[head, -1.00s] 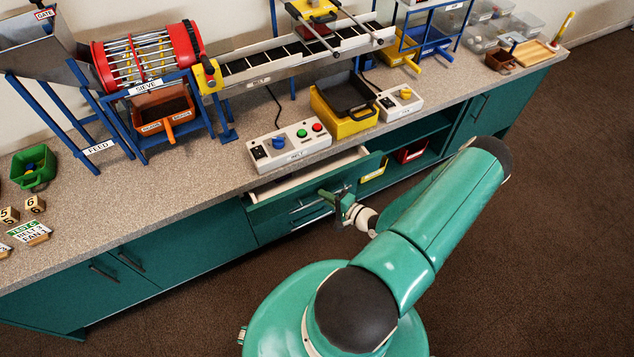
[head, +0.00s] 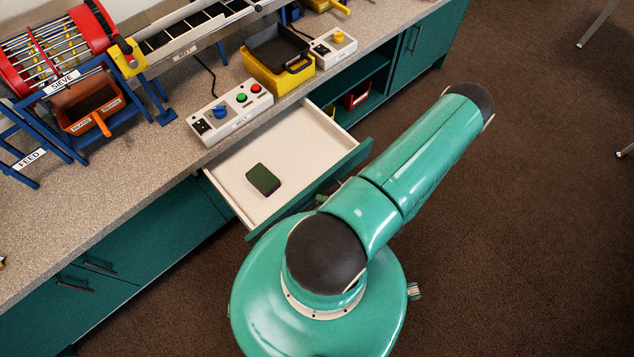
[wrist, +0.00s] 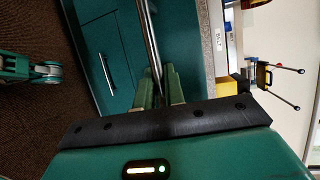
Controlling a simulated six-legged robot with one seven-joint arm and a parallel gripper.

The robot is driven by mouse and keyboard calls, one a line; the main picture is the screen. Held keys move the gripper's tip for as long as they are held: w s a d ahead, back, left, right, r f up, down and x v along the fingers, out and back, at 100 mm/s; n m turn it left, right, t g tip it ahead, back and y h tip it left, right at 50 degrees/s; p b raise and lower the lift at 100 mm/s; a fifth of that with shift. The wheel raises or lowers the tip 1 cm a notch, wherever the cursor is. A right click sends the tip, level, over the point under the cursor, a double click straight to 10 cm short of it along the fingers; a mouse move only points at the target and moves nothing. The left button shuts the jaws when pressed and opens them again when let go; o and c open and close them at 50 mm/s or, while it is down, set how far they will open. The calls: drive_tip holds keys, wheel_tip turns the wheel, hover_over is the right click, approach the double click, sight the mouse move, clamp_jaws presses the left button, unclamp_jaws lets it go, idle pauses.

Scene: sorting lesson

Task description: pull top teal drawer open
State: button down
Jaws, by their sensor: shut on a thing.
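The top teal drawer (head: 345,168) stands well out from the bench in the head view. Its pale inside shows, with a dark flat rectangular object (head: 263,179) lying in it. In the wrist view my gripper (wrist: 160,88) is shut on the drawer's metal bar handle (wrist: 149,40), which runs up between the fingers. In the head view my arm and the drawer front hide the gripper and the handle.
Above the drawer, the speckled worktop (head: 120,205) carries a control box (head: 230,114), a yellow bin (head: 277,82) and a sieve machine (head: 60,50). An open shelf with a red bin (head: 356,95) is right of the drawer.

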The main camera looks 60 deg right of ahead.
drive_tip(key=shift+s, duration=0.2)
drive_tip(key=c, duration=1.5)
unclamp_jaws()
drive_tip(key=v, duration=1.3)
drive_tip(key=shift+s, duration=0.4)
drive_tip(key=shift+a+r, duration=0.1)
